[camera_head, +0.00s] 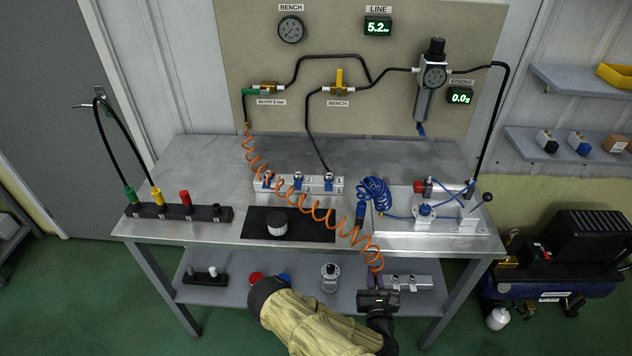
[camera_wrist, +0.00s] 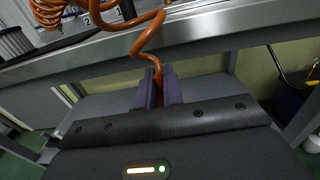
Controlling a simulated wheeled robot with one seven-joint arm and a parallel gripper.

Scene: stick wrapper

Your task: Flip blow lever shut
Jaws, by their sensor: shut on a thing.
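The blow lever (camera_head: 251,92) is a green handle on a brass valve (camera_head: 266,87) at the left of the wall panel. It lies roughly level, pointing left, above a "BLOW 5 bar" label. An orange coiled hose (camera_head: 289,205) hangs from below that valve and runs down across the bench. My gripper (camera_head: 375,273) is in front of the bench's front edge, far below and right of the lever. Its purple fingers (camera_wrist: 158,86) are shut on the hose's lower end. The held tip is mostly hidden between the fingers.
The bench (camera_head: 190,160) carries a black mat (camera_head: 257,229), a numbered block (camera_head: 265,184) and a blue coiled hose (camera_head: 373,192). A second valve with a yellow handle (camera_head: 339,77) is right of the blow valve. A lower shelf (camera_head: 225,292) holds small parts.

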